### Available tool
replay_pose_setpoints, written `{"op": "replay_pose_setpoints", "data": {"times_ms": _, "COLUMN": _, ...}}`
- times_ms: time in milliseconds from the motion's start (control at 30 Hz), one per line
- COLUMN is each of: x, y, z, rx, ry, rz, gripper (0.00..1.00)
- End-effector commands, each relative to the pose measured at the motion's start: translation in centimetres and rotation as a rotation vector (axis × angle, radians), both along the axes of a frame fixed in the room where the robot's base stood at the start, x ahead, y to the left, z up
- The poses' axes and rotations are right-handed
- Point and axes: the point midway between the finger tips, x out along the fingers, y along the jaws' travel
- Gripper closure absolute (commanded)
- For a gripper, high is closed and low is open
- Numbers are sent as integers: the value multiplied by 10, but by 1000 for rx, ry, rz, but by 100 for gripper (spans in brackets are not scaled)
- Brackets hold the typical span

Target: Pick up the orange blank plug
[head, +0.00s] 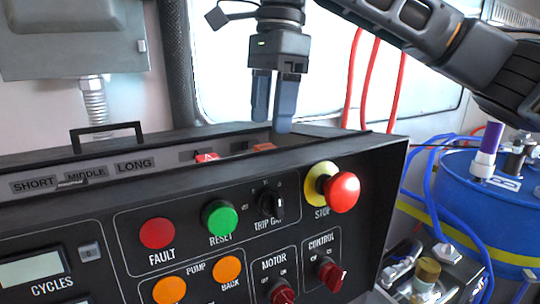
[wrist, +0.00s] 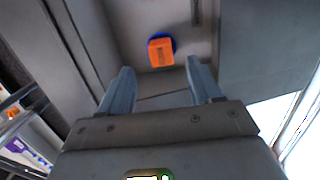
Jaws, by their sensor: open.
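The orange blank plug (wrist: 160,53) shows in the wrist view as a small orange block with a blue ring around its far end, on a grey surface. It lies ahead of my gripper (wrist: 160,75), roughly centred between the two fingers and apart from them. In the head view my gripper (head: 271,122) points down over the back of the black control box, open and empty. A small orange-red patch (head: 263,147) shows just below the fingers, mostly hidden by the box rim; I cannot tell for sure that it is the plug.
The black control box (head: 100,220) fills the foreground, with a red stop button (head: 343,192) at its right. A small red part (head: 207,157) shows behind its rim. A blue drum (head: 455,205) with hoses stands at right. Grey walls (wrist: 265,50) flank the plug in the wrist view.

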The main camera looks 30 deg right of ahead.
Motion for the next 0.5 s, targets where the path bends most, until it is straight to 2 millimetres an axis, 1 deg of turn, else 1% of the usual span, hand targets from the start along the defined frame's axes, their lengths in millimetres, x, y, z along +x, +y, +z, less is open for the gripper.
{"op": "replay_pose_setpoints", "data": {"times_ms": 100, "x": 0, "y": 1, "z": -12, "rx": 3, "ry": 1, "rz": 0, "gripper": 36}}
{"op": "replay_pose_setpoints", "data": {"times_ms": 267, "x": 0, "y": 3, "z": -27, "rx": 3, "ry": -1, "rz": 1, "gripper": 36}}
{"op": "replay_pose_setpoints", "data": {"times_ms": 400, "x": 1, "y": 4, "z": -49, "rx": 4, "ry": -1, "rz": 1, "gripper": 36}}
{"op": "replay_pose_setpoints", "data": {"times_ms": 500, "x": 1, "y": 6, "z": -60, "rx": 4, "ry": -3, "rz": 1, "gripper": 36}}
